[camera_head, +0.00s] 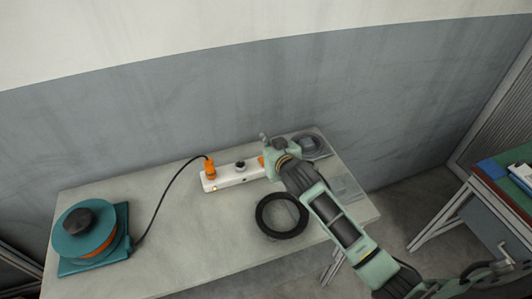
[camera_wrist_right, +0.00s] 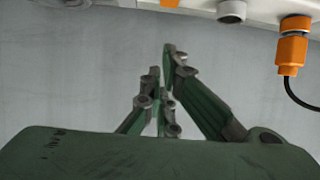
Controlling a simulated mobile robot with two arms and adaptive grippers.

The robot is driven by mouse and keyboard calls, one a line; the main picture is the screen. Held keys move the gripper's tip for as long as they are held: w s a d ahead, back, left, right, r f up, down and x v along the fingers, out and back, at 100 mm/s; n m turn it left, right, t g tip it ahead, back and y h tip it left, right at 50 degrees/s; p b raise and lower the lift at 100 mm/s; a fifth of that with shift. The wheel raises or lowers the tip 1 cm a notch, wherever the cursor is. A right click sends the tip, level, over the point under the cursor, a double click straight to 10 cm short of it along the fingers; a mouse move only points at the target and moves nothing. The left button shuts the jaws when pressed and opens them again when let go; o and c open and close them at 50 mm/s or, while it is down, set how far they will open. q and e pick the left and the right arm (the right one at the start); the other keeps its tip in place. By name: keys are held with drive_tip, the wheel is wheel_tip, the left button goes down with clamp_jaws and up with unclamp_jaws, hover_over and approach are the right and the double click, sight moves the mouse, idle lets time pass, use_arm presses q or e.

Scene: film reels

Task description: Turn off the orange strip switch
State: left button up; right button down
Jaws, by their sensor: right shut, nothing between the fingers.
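A white power strip (camera_head: 238,178) lies on the table and also shows along the top edge of the wrist view (camera_wrist_right: 265,12). An orange plug (camera_head: 210,169) with a black cord sits at its left end; it shows at the right of the wrist view (camera_wrist_right: 292,52). A small orange glowing spot (camera_head: 214,188) is on the strip's near side by that plug. Another orange piece (camera_head: 262,161) at the strip's right part is half hidden by my right gripper (camera_head: 265,138). My right gripper (camera_wrist_right: 168,50) is shut and empty, above the strip's right end. My left gripper is out of view.
A teal cable reel (camera_head: 75,240) stands at the table's left. A black ring (camera_head: 282,230) lies on the table in front of the strip, beside my right arm. A grey reel (camera_head: 315,146) lies at the back right. Another table (camera_head: 500,195) stands far right.

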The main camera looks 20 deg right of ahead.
drive_tip(key=shift+x, duration=0.95)
wheel_tip(320, 180, down, 3)
drive_tip(key=shift+r, duration=0.25)
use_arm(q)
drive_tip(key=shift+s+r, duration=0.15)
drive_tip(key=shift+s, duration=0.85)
use_arm(e)
drive_tip(key=shift+s+f, duration=0.2)
drive_tip(key=shift+f, duration=0.6)
